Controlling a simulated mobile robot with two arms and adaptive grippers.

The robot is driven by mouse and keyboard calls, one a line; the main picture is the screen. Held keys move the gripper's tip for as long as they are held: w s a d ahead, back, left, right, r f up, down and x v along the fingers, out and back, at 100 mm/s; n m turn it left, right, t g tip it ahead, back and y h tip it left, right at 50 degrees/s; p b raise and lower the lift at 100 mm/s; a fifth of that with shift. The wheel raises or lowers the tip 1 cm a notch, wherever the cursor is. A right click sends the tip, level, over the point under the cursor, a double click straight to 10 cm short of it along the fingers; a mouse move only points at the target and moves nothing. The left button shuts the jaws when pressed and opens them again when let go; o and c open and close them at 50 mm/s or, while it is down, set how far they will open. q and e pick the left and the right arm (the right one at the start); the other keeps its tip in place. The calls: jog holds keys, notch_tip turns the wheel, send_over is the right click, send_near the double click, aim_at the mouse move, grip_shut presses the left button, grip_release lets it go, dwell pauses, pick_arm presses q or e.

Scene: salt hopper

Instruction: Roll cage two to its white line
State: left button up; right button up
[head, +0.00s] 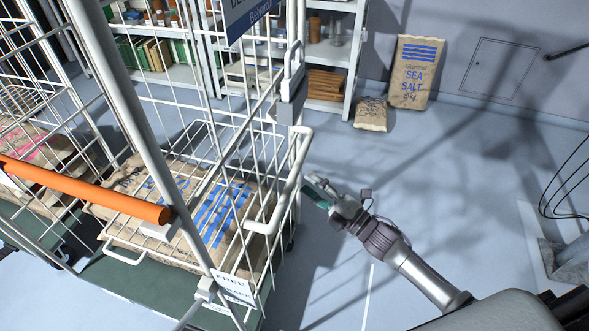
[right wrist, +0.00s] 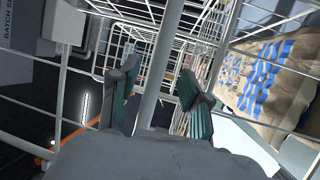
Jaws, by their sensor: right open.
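A white wire roll cage (head: 262,190) with paper sacks (head: 205,205) inside fills the left of the head view. I cannot read a number on it. A tag at its lower corner (head: 233,288) reads "FREE" and "BRAKE". My right gripper (head: 318,190) is open, just right of the cage's side rail. In the right wrist view a pale upright post (right wrist: 158,75) shows between the open fingers (right wrist: 158,95); I cannot tell if they touch it. A white line (head: 369,297) lies on the floor below the right arm. My left gripper is out of view.
An orange bar (head: 85,190) crosses in front of the cage. Shelves (head: 352,60) stand at the back. A sea salt sack (head: 414,75) leans on the wall, with a smaller sack (head: 371,115) beside it. The floor to the right is mostly clear.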

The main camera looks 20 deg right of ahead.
aim_at(295, 174)
jog(key=x, duration=0.5)
jog(key=shift+w+a+p, duration=0.2)
jog(key=shift+w+p, duration=0.1)
jog(key=shift+p, duration=0.05)
grip_shut()
